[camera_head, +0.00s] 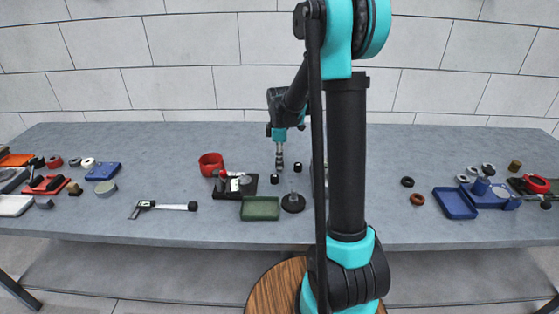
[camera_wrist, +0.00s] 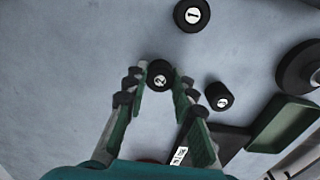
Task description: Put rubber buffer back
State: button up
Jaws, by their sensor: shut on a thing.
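A black rubber buffer marked 2 (camera_wrist: 159,75) sits between the fingertips of my gripper (camera_wrist: 158,82) in the wrist view. My gripper is shut on it, with a finger on each side. In the head view my gripper (camera_head: 279,162) points down over the middle of the table. I cannot tell whether the held buffer touches the table. A buffer marked 1 (camera_wrist: 192,14) stands apart, beyond the fingertips; it also shows in the head view (camera_head: 298,167). A buffer marked 3 (camera_wrist: 219,96) stands to the right, near the green tray; it also shows in the head view (camera_head: 274,179).
The green tray (camera_head: 260,208), a round black base with a rod (camera_head: 293,202), a black fixture plate (camera_head: 235,185) and a red ring-shaped container (camera_head: 211,163) lie close by. A caliper (camera_head: 163,207) lies to the left. The table's back strip is clear.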

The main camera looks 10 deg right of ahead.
jog(key=o, duration=1)
jog(key=shift+f, duration=0.1)
notch_tip(320, 180, up, 12)
jog(key=shift+r, duration=0.15)
